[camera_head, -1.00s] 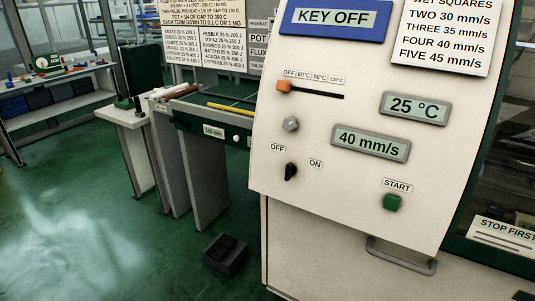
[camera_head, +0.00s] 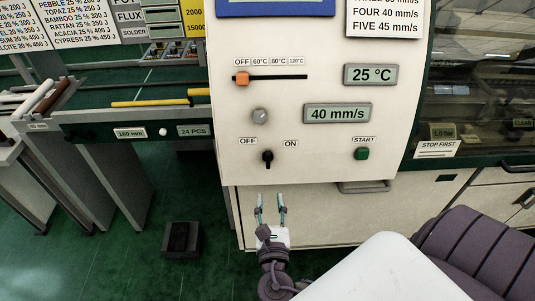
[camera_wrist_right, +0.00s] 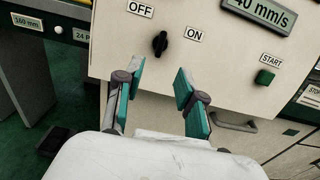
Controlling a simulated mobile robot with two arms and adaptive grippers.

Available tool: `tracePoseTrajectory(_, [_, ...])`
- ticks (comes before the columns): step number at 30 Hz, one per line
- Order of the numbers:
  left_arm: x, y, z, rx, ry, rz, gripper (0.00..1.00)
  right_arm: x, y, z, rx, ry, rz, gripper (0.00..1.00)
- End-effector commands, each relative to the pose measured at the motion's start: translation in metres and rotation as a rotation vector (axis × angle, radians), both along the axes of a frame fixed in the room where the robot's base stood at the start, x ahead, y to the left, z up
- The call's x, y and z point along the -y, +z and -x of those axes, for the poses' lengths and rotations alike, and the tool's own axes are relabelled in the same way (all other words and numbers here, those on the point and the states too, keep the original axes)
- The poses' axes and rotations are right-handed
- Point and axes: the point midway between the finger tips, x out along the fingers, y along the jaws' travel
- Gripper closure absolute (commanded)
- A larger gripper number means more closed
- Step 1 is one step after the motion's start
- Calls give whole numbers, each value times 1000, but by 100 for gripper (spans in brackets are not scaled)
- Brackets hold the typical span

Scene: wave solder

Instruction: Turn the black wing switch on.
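The black wing switch (camera_head: 267,158) sits on the white machine panel (camera_head: 225,120), below and between the OFF label (camera_head: 248,140) and the ON label (camera_head: 290,143). In the right wrist view the switch (camera_wrist_right: 160,43) shows ahead of the fingers, its wing near upright with a slight tilt. My right gripper (camera_head: 270,208) is open and empty below the switch, apart from the panel. In the right wrist view its teal fingertips (camera_wrist_right: 158,75) stand wide apart. My left gripper is not in view.
An orange slider (camera_head: 241,79) is at the OFF end of its slot. A grey knob (camera_head: 260,116) is just above the switch. A green START button (camera_head: 362,153) is to the right. A handle (camera_head: 364,187) juts below the panel. A black box (camera_head: 181,239) lies on the floor.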

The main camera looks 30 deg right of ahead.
Motion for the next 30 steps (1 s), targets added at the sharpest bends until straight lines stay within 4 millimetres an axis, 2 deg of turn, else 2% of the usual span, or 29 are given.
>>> tracePoseTrajectory(1, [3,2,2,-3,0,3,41,1,6,-2,6,-1,12,61])
tracePoseTrajectory(5, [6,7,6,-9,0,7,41,10,8,-15,9,-4,17,61])
tracePoseTrajectory(15, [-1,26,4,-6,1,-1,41,47,8,-76,8,-4,14,61])
tracePoseTrajectory(21, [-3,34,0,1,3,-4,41,64,6,-104,7,-3,13,61])
tracePoseTrajectory(30, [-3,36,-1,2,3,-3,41,72,4,-117,7,-3,10,61])
